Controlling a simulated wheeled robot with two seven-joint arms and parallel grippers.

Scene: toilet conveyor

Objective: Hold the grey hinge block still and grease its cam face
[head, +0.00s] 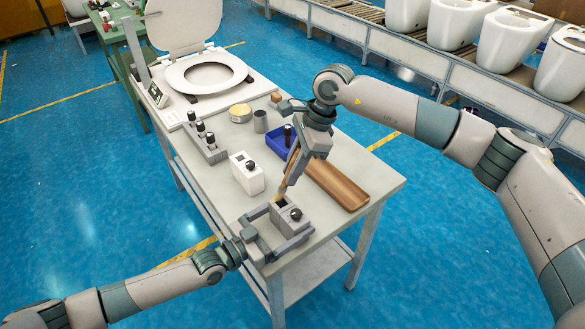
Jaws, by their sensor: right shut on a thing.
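A gap shows between the near finger and the block. My right gripper (296,169) points down above the block, shut on a thin brush (285,185) with a brownish tip. The tip is at or just above the block's far-left top; I cannot tell whether it touches. The cam face is not clearly visible.
A white box with a black knob (246,174), a grey rack of black-topped pieces (206,146), a blue bin (279,143) and a brown curved trough (338,185) stand close by. A tin (240,113), a grey cup (261,121) and a toilet seat (205,75) are farther back.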

